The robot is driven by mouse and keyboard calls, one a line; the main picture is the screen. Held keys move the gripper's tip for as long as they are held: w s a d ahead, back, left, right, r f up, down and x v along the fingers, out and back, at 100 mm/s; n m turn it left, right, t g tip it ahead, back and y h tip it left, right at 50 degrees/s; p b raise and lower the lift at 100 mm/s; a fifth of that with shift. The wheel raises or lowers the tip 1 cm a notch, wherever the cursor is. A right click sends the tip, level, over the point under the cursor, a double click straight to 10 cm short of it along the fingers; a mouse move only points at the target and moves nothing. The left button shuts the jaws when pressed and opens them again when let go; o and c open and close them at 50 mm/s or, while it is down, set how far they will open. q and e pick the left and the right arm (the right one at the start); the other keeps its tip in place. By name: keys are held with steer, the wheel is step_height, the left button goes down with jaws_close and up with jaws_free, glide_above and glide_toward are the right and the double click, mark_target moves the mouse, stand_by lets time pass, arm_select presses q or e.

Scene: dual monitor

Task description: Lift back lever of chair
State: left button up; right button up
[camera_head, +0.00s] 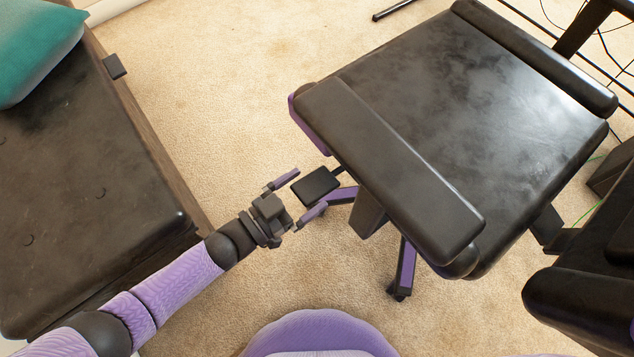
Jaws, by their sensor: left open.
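The office chair's black seat (450,110) fills the upper right, seen from above. A flat black lever paddle (316,186) sticks out on a thin rod from under the seat's left side. My left gripper (299,194) is open, with its two purple fingers on either side of the paddle's near end. I cannot tell whether either finger touches the paddle, or how their heights compare. My right gripper is not in view.
A black padded bench (90,190) with a teal cushion (38,45) stands at the left. Purple chair legs (405,265) show below the seat. The chair's black backrest (590,300) is at the lower right. Beige carpet (220,90) is clear between bench and chair. Cables lie at the upper right.

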arm_select(q)
steer(key=shift+x, duration=1.05)
jaws_close()
